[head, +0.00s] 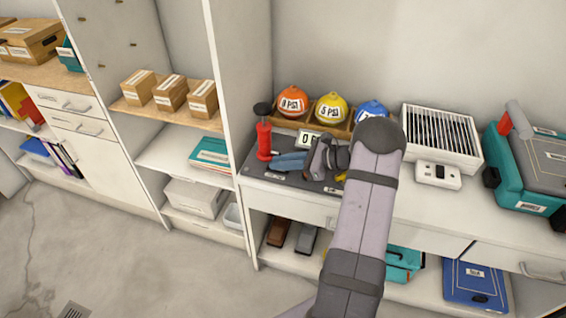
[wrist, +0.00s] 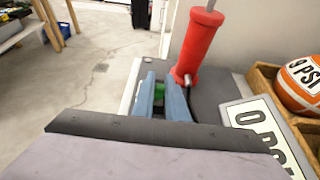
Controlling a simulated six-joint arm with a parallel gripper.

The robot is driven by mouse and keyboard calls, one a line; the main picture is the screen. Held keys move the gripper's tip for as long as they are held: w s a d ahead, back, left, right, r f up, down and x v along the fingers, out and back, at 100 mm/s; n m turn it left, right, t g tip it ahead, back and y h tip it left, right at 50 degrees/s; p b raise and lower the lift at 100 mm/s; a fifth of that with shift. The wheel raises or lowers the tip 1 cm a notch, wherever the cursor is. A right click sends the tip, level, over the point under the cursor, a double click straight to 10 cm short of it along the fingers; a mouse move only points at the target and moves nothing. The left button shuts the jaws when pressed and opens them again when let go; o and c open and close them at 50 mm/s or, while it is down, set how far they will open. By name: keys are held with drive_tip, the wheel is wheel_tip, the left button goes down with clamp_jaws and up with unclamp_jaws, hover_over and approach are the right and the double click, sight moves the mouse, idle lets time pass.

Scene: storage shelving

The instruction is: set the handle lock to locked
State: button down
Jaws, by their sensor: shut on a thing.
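A red hand pump (head: 264,140) with a black knob on top stands upright on the grey mat at the left end of the counter. It also shows in the wrist view (wrist: 197,45), just beyond my fingertips. My gripper (head: 276,164) is low beside the pump's base, its blue-grey fingers pointing left. In the wrist view my gripper (wrist: 160,92) is closed on a small green part (wrist: 158,90), mostly hidden between the fingers. I cannot tell for certain whether this green part is the handle lock, nor its setting.
A display reading 0 (head: 311,139) stands right of the pump. Behind it a wooden tray holds orange (head: 292,100), yellow (head: 330,107) and blue (head: 371,112) balls with PSI labels. A white slatted box (head: 441,137) stands further right. The counter's front edge is close by.

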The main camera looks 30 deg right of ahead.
drive_tip(key=shift+w+a, duration=1.05)
drive_tip(key=shift+r, duration=0.1)
drive_tip(key=c, duration=1.8)
unclamp_jaws()
drive_tip(key=shift+w+a, duration=0.1)
drive_tip(key=shift+o, duration=0.2)
drive_tip(key=shift+d, duration=0.25)
